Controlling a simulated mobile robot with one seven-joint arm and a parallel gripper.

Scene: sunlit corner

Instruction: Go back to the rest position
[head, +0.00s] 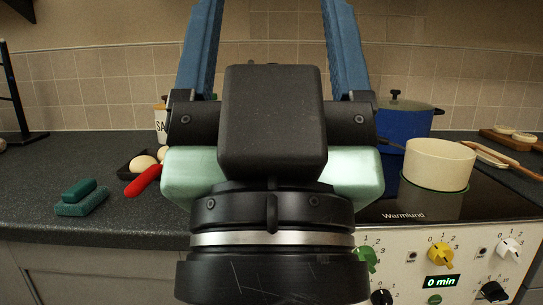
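My gripper (270,35) stands in the centre of the head view, pointing up and away from me. Its two blue fingers are spread wide apart, and their tips are cut off by the top edge. Only tiled wall shows in the visible gap between them, above the dark gripper body. The gripper body hides the middle of the counter and part of the stove.
A cream pot (438,164) and a blue lidded pot (402,121) stand on the stove (440,206) at right. Boards (508,138) lie beyond. At left on the counter (35,190) are teal sponges (82,204), a red-handled item (143,181), eggs (142,164) and a white jar (160,122).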

